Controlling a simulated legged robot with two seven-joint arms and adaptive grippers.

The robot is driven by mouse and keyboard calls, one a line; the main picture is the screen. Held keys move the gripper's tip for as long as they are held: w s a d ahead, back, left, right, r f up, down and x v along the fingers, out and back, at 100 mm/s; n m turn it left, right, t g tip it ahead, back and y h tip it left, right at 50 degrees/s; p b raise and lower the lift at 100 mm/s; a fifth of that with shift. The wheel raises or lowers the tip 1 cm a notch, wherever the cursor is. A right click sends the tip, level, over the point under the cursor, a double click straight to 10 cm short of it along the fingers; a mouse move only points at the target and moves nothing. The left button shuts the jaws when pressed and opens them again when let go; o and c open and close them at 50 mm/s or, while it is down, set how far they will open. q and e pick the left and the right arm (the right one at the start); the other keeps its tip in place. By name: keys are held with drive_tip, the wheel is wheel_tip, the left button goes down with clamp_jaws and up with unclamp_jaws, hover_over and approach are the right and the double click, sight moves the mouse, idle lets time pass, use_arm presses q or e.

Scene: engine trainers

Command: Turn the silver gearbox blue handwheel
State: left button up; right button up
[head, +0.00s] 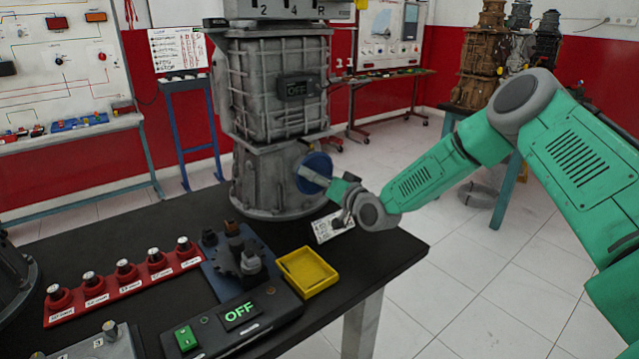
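The silver gearbox (273,92) stands upright at the back of the black table. Its blue handwheel (314,168) sits low on its right side and is partly hidden by my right gripper. My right gripper (318,180) is at the handwheel, its fingers over the wheel's lower front. I cannot tell whether the fingers are shut on the rim or only touching it. A display on the gearbox (296,88) reads OFF. My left gripper is not in view.
The black table (385,250) also holds a yellow tray (322,284), a red strip with several knobs (75,310), a gear assembly (240,258) and a control box reading OFF (258,322). A white label card (330,230) lies below the handwheel.

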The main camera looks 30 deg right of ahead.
drive_tip(key=m+b, duration=0.1)
drive_tip(key=m, duration=0.1)
drive_tip(key=m+b, duration=0.2)
drive_tip(key=shift+d+f+m, duration=0.15)
drive_tip(key=shift+f+m, duration=0.05)
drive_tip(key=shift+m, duration=0.2)
drive_tip(key=m+b, duration=0.3)
drive_tip(key=shift+m, duration=0.3)
drive_tip(key=m+b, duration=0.5)
drive_tip(key=shift+m+b, duration=1.6)
drive_tip(key=shift+m, duration=0.2)
drive_tip(key=o, duration=0.9)
drive_tip(key=shift+d, duration=0.1)
